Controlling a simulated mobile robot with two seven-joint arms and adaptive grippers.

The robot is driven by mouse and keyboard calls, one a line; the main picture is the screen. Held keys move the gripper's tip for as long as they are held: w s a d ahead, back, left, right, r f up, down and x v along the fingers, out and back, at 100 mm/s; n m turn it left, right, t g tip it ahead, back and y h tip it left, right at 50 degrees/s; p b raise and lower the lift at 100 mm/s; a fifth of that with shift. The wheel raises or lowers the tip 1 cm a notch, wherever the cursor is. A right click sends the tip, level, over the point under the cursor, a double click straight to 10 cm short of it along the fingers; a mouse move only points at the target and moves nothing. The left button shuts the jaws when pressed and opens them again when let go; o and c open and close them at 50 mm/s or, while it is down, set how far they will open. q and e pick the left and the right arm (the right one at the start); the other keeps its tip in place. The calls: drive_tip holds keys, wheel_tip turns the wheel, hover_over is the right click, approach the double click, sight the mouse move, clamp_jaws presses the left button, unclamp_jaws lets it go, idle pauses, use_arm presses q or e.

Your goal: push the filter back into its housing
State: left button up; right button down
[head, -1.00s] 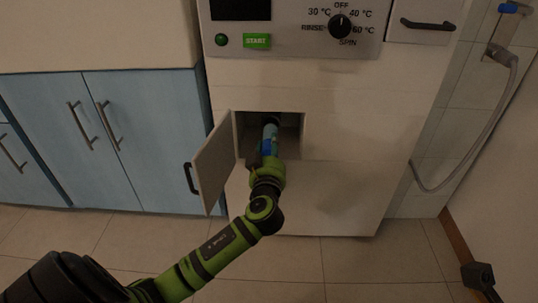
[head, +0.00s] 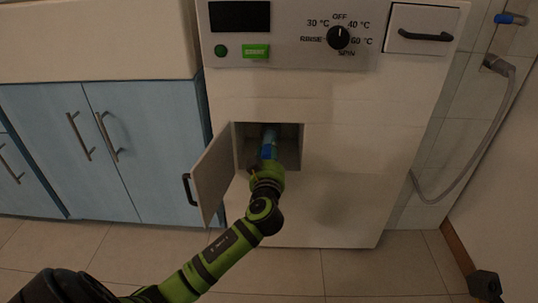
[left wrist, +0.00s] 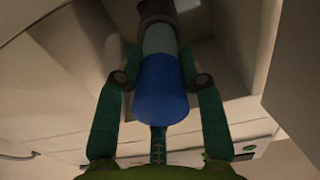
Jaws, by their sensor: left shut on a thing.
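The filter is a cylinder with a blue end (left wrist: 160,92), a pale grey-blue band and a dark far part. In the head view the filter (head: 269,147) points into the square housing opening (head: 290,150) low on the white machine. My left gripper (head: 267,168) is at the mouth of the opening, shut on the filter. In the left wrist view its green fingers (left wrist: 162,80) hold the filter from both sides. The filter's far end is in shadow, so how deep it sits cannot be told. My right gripper is not in view.
The housing's small door (head: 212,175) stands open on the left, close to my left gripper. Blue cabinets (head: 140,150) stand to the left. A control panel (head: 300,40) and closed drawer (head: 425,28) are above. A shower hose (head: 490,150) hangs right.

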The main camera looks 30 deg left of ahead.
use_arm(q)
drive_tip(key=shift+b+x, duration=1)
drive_tip(key=shift+x, duration=1.75)
drive_tip(key=o, duration=1.3)
drive_tip(key=shift+o, duration=0.2)
drive_tip(key=shift+d, duration=0.1)
drive_tip(key=v, duration=1.2)
